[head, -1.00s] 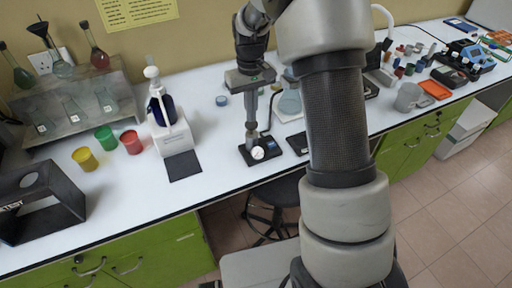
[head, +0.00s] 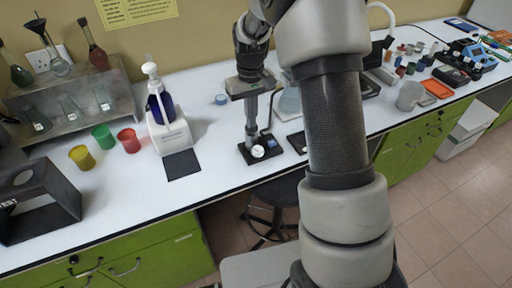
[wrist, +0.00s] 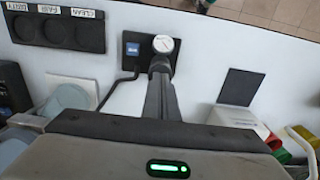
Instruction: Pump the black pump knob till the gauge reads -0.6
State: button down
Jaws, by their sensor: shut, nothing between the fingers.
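The pump is a small black base (head: 245,155) on the white bench with a round white gauge (head: 257,151) at its front. The gauge also shows in the wrist view (wrist: 163,43), but its needle and reading are too small to make out. My gripper (head: 251,132) points down over the pump with its fingers shut and nothing between them. In the wrist view, my fingers (wrist: 160,72) reach down close behind the gauge. The black pump knob cannot be made out; my fingers hide that part, so I cannot tell whether they touch it.
A white stand with a dark blue bottle (head: 158,108) is left of the pump, with a dark pad (head: 182,165) before it. Yellow, green and red cups (head: 129,140) stand farther left. A black three-well holder (wrist: 55,30) lies beside the pump. Bench between is clear.

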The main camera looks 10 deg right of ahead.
jog(key=shift+r+p, duration=1.2)
jog(key=shift+r, duration=0.45)
jog(key=shift+f+b, duration=1.1)
jog(key=shift+f, duration=0.6)
jog(key=shift+r+p, duration=1.2)
jog(key=shift+r, duration=0.5)
jog(key=shift+f, duration=0.15)
jog(key=shift+f+b, duration=1.2)
jog(key=shift+f, duration=0.45)
jog(key=shift+r+p, duration=1.25)
jog(key=shift+r, duration=0.55)
